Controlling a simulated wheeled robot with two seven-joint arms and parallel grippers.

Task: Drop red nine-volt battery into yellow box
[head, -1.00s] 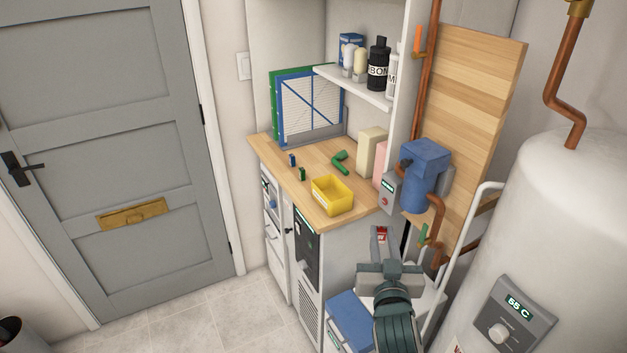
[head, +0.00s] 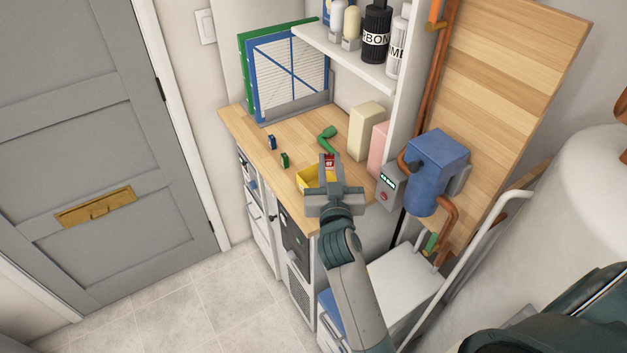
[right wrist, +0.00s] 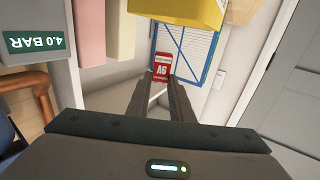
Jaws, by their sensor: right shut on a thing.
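The red nine-volt battery (right wrist: 162,67) is between the fingertips of my right gripper (right wrist: 160,82) in the right wrist view. In the head view the battery (head: 329,161) shows as a small red patch at the tips of the right gripper (head: 328,172). The yellow box (head: 308,178) stands on the wooden worktop, partly hidden behind that gripper. In the right wrist view the yellow box (right wrist: 185,10) is at the top edge, apart from the battery in the picture. I cannot tell how high the battery is above the box. My left gripper is not in view.
On the wooden worktop (head: 265,128) lie a blue battery (head: 271,142), a green battery (head: 285,160) and a green elbow pipe (head: 326,138). Cream (head: 365,130) and pink (head: 379,148) blocks stand at the right, near a blue pump (head: 436,172). A shelf (head: 345,60) with bottles hangs above.

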